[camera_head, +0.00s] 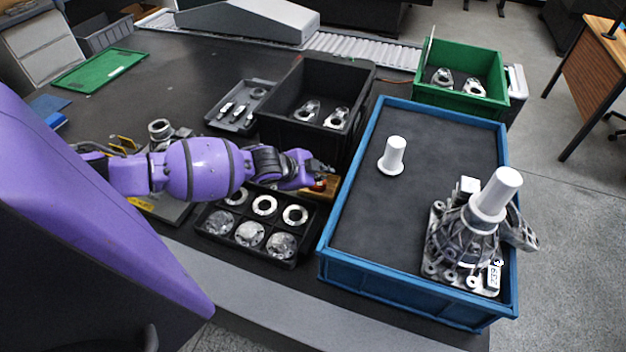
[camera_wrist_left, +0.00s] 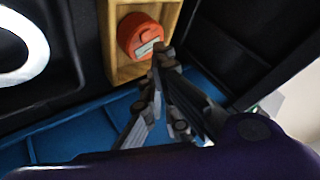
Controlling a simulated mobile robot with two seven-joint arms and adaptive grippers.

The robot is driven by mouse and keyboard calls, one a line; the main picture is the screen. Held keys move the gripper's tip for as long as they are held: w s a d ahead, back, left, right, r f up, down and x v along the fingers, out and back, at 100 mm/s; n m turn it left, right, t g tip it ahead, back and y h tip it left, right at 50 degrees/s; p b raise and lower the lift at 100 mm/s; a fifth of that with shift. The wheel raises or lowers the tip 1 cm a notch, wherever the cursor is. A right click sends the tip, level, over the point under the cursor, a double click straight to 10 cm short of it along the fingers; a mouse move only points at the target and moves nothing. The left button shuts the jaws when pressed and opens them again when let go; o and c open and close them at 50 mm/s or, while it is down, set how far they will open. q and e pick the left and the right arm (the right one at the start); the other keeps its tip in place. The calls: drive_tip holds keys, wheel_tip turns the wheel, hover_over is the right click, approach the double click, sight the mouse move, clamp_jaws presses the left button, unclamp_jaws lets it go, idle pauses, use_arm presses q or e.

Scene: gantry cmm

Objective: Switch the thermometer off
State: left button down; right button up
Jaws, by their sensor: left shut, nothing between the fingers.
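A small round orange device (camera_wrist_left: 140,36) with a pale rectangular patch on its face sits in an open wooden holder (camera_wrist_left: 115,68) in the left wrist view. It looks like the thermometer, but I cannot read any display. In the head view the wooden holder (camera_head: 331,186) is between the black bin and the blue crate, and the orange device (camera_head: 319,186) is partly hidden by my gripper. My left gripper (camera_head: 327,170) is shut and empty; it also shows in the left wrist view (camera_wrist_left: 163,56). Its tips are at the device's lower right edge; I cannot tell whether they touch.
The blue crate (camera_head: 345,268) at right holds a metal casting with a white tag and white cylinders. A black bin (camera_head: 283,122) stands behind the gripper. A divided tray (camera_head: 297,248) of metal rings lies in front. A green bin (camera_head: 462,110) stands behind the crate.

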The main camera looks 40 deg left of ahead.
drive_tip(key=shift+w+r, duration=0.15)
drive_tip(key=shift+w, duration=0.05)
idle(0.3)
use_arm(q)
drive_tip(key=shift+f, duration=0.45)
use_arm(e)
drive_tip(key=shift+s+f, duration=0.15)
drive_tip(key=shift+f, duration=0.05)
use_arm(q)
drive_tip(key=shift+f, duration=0.2)
use_arm(e)
drive_tip(key=shift+s+f, duration=0.1)
drive_tip(key=shift+s, duration=0.05)
use_arm(q)
drive_tip(key=shift+r, duration=0.15)
drive_tip(key=shift+r+p, duration=0.3)
drive_tip(key=shift+r, duration=0.25)
use_arm(e)
drive_tip(key=shift+w+r, duration=0.6)
drive_tip(key=shift+r, duration=0.2)
